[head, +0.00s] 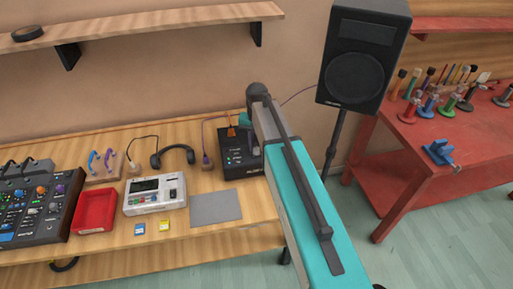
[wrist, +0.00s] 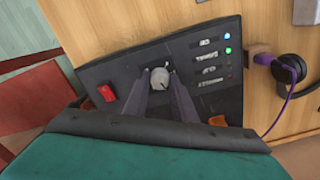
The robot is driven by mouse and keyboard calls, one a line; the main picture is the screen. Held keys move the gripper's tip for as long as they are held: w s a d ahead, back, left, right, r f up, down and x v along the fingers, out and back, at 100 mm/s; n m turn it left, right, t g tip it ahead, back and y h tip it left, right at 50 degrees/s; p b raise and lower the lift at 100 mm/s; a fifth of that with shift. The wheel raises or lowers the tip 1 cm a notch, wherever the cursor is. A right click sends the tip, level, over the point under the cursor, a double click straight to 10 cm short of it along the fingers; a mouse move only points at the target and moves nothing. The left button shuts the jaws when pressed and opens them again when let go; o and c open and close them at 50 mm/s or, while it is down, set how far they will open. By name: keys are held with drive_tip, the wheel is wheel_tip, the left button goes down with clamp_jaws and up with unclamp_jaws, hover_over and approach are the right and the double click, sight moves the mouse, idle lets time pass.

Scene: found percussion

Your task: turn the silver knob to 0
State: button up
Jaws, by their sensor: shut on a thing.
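The silver knob (wrist: 159,78) sits on the face of a black box (wrist: 105,72) in the wrist view. My gripper (wrist: 161,86) reaches down onto it, with one finger on each side, shut on the knob. The scale marks around the knob are too small to read, so its setting cannot be told. In the head view the black box (head: 236,150) stands at the right end of the wooden bench, and my arm hides the knob and gripper there.
The box also bears a red switch (wrist: 106,93), an orange part (wrist: 217,121) and small lights. Headphones (head: 172,155), a grey mat (head: 215,207), a white device (head: 154,195), a red tray (head: 94,211) and a mixer (head: 38,212) lie left. A speaker (head: 363,60) stands right.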

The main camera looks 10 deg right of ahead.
drive_tip(key=n+b, duration=0.1)
drive_tip(key=n, duration=0.4)
drive_tip(key=n+b, duration=0.1)
drive_tip(key=n, duration=0.5)
drive_tip(key=shift+n+b, duration=0.3)
drive_tip(key=shift+b, duration=0.05)
drive_tip(key=n, duration=0.6)
drive_tip(key=shift+b, duration=0.4)
drive_tip(key=n, duration=0.5)
drive_tip(key=shift+n, duration=0.3)
drive_tip(key=shift+o, duration=0.2)
drive_tip(key=shift+c, duration=0.2)
drive_tip(key=o, duration=1.1)
drive_tip(key=shift+r, duration=0.1)
